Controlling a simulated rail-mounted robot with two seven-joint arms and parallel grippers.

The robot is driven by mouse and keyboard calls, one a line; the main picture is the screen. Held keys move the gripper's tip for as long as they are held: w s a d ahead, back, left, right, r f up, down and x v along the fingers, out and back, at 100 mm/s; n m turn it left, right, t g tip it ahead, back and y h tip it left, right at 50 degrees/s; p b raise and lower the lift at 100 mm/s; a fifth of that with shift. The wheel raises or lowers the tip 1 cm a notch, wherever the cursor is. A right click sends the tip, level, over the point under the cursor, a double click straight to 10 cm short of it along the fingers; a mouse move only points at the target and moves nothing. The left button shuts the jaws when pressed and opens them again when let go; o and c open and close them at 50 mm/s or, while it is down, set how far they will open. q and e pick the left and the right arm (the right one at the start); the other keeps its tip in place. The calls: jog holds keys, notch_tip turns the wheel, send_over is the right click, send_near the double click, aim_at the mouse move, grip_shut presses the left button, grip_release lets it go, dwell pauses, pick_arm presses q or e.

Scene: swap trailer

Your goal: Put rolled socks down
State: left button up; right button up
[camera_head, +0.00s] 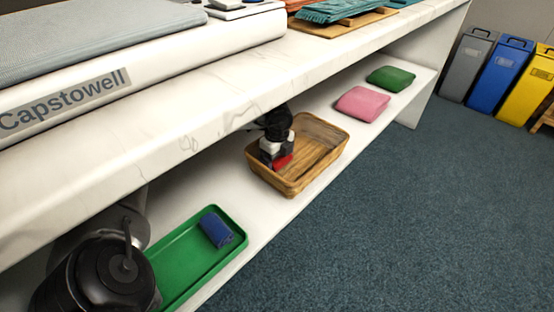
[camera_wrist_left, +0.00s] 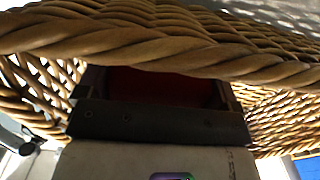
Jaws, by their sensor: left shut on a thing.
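My left gripper (camera_head: 277,157) is inside the wicker basket (camera_head: 325,130) on the lower shelf, near the basket's left end. It is shut on a red bundle, the red rolled socks (camera_head: 283,161), low in the basket. Whether the socks touch the basket floor I cannot tell. In the left wrist view the dark fingers (camera_wrist_left: 160,95) have the red socks (camera_wrist_left: 160,84) between them, mostly in shadow. The woven rim (camera_wrist_left: 150,50) crosses close in front of them. A blue roll (camera_head: 216,230) lies on a green tray (camera_head: 180,265) at lower left. My right gripper is not in view.
The white upper shelf (camera_head: 230,85) overhangs the basket and my arm. A pink cushion (camera_head: 362,104) and a green cushion (camera_head: 391,79) lie to the right of the basket. Bare lower shelf shows between tray and basket. Several bins (camera_head: 502,70) stand at far right.

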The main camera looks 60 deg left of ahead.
pick_arm(q)
jog(key=shift+f, duration=0.1)
jog(key=o, duration=0.8)
jog(key=shift+c, duration=0.2)
notch_tip(320, 180, up, 12)
jog(key=p, duration=0.5)
